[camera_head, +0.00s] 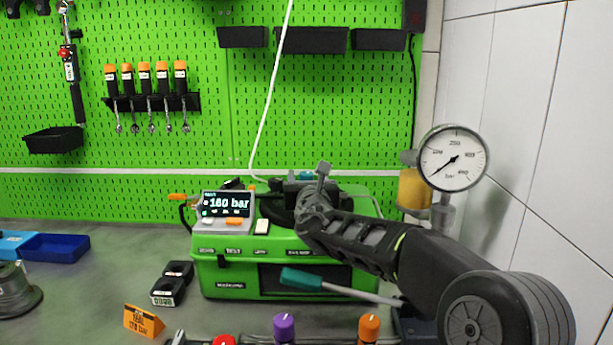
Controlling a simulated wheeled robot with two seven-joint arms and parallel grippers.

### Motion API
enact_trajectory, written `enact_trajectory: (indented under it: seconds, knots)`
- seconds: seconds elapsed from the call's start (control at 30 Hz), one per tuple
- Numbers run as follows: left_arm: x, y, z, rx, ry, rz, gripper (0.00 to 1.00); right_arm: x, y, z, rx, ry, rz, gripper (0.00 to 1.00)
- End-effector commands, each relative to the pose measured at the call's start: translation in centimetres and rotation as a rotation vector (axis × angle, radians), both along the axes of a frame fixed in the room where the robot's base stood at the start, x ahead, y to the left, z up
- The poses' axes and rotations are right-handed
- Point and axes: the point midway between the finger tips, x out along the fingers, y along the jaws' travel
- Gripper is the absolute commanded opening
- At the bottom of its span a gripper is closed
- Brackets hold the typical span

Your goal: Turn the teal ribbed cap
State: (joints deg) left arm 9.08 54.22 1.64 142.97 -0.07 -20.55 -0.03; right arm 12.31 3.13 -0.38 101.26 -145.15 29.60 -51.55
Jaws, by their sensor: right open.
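A small patch of teal (306,176) shows at the top of the green pump unit (230,277), just behind my right gripper. It may be the teal ribbed cap; most of it is hidden and I cannot make out ribs. My right gripper (314,188) is open over the back of the pump unit, close to this patch in the picture. I cannot tell whether it touches anything. My right arm comes in from the lower right and covers part of the unit. My left gripper is not in view.
A lever with a teal handle (301,279) crosses the unit's front. A display (227,204) reads 160 bar. A pressure gauge (453,158) stands at right. Purple (284,327), orange (369,327) and red (223,340) knobs line the front. Bench left of the unit is partly clear.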

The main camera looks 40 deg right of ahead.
Motion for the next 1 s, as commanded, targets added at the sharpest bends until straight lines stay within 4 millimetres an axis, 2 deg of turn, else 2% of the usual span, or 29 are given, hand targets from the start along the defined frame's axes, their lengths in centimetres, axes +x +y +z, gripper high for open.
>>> enact_trajectory:
  seconds: [0.2,0.8,1.0]
  knots:
    - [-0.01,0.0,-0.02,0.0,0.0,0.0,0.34,-0.01,0.0,-0.03,0.0,0.0,0.0,0.51]
    - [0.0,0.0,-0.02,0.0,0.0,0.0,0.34,-0.03,0.03,-0.02,0.0,0.0,0.0,0.02]
    - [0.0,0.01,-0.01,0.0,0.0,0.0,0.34,-0.03,0.03,-0.02,0.0,0.0,0.0,0.0]
